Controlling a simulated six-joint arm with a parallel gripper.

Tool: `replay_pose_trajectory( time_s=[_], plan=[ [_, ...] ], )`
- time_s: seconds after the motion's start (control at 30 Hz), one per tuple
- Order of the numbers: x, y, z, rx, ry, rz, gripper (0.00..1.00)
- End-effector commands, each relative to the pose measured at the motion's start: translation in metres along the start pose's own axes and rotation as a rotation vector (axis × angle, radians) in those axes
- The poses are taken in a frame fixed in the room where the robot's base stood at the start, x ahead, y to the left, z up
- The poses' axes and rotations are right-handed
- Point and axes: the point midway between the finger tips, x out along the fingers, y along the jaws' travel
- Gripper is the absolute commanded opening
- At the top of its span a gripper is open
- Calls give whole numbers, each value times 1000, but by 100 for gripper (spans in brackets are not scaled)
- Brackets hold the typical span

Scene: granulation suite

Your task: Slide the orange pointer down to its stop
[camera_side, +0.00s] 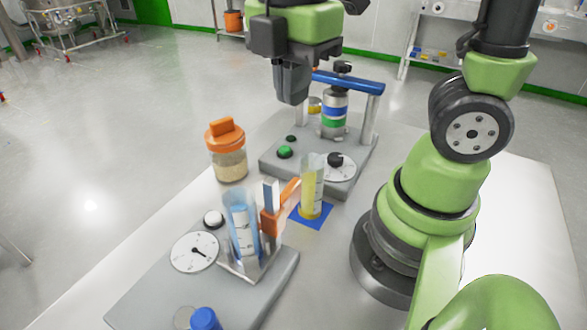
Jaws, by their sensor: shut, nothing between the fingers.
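The orange pointer (270,221) sits on an upright rail (270,193) beside a clear cylinder of blue liquid (241,228), on a grey base at the front left. Its orange arm slants up to the right, close to a cylinder of yellow liquid (312,188). My gripper (293,100) points down, shut and empty, above and behind the pointer. It is well clear of the pointer and appears in front of the rear device. The lower end of the rail is partly hidden by the blue cylinder and pointer.
The grey base (160,292) carries a dial (195,252), a white button (213,218) and a blue cap (204,319). An orange-lidded jar (228,152) stands behind. A rear device has a blue crossbar (347,81), a striped canister (334,115) and a green button (285,152).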

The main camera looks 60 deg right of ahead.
Motion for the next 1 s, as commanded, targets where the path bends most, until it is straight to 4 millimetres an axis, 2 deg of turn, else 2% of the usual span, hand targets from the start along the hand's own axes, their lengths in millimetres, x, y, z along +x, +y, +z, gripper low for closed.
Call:
replay_pose_trajectory(
  time_s=[0.13,0.27,0.37,1.0],
  plan=[
    [-4,-1,0,-159,1,0,0],
    [0,-1,0,-198,0,-3,0],
    [10,-1,1,-199,-1,-5,0],
    [115,-2,1,-194,-2,-9,0]
  ],
)
